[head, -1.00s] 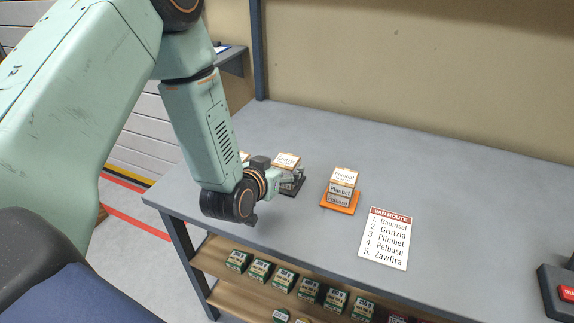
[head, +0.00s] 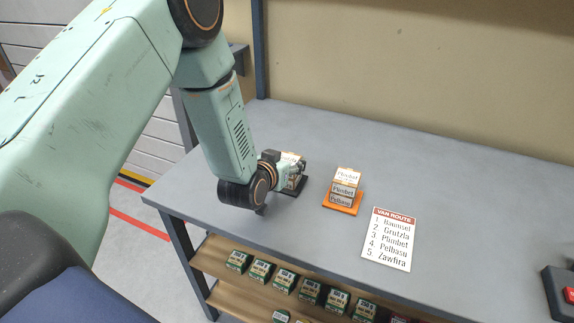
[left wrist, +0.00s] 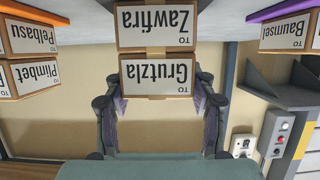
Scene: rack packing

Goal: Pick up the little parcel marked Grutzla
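The Grutzla parcel (left wrist: 157,76) is a small tan box with a white label, upside down in the left wrist view. It rests on the Zawfira parcel (left wrist: 156,27); the two stand stacked on a dark tray (head: 291,191). In the head view my left gripper (head: 299,172) is at this stack and hides most of it. In the left wrist view its two fingers (left wrist: 159,88) are spread, one on each side of the Grutzla parcel. I cannot tell whether the fingertips touch it. My right gripper is not in view.
An orange tray (head: 340,209) holds the Plimbet (head: 347,177) and Pelbasu (head: 341,199) parcels close to the right. The Baumsel parcel (left wrist: 287,34) is on the stack's other side. A route card (head: 390,240) lies farther right. Several small boxes sit on the lower shelf (head: 232,281).

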